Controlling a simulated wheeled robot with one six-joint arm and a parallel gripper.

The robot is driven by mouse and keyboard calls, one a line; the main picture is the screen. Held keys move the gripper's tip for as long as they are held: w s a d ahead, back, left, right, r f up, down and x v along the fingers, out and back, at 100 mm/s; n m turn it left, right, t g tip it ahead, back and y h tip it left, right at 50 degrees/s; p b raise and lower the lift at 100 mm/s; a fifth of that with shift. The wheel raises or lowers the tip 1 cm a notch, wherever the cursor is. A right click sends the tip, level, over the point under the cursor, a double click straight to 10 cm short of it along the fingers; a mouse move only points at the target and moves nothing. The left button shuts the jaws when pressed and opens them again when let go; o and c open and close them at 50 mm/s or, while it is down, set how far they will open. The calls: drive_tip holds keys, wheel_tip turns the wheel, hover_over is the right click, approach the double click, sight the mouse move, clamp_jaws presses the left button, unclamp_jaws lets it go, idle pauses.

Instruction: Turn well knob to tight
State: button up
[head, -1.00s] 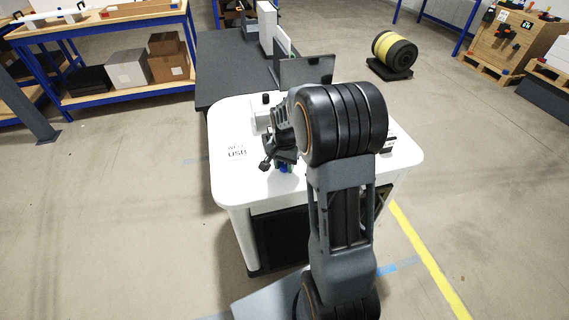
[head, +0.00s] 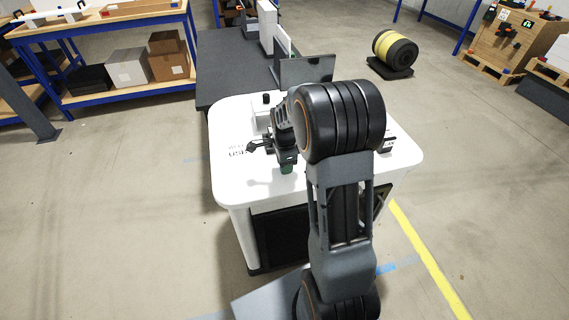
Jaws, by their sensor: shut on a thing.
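My gripper (head: 274,147) is low over the white-topped workstation (head: 222,180), in the middle left of its top. It is shut, with its dark body pointing down and a dark part sticking out to the left. The well knob itself is hidden under the gripper and my arm, so its angle cannot be read. A small green part (head: 287,168) shows just below the gripper. Printed lettering (head: 238,152) on the top, with "USB" partly readable, lies to the left of the gripper.
A white block (head: 259,113) with a black top stands behind the gripper. A dark screen (head: 307,69) and a dark table (head: 225,75) are at the back. A small dark item (head: 388,145) is at the right. The workstation's left front corner is clear.

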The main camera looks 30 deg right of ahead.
drive_tip(key=shift+m, duration=1)
drive_tip(key=o, duration=0.9)
wheel_tip(320, 180, up, 14)
drive_tip(key=shift+f+p, duration=0.1)
drive_tip(key=shift+p, duration=0.35)
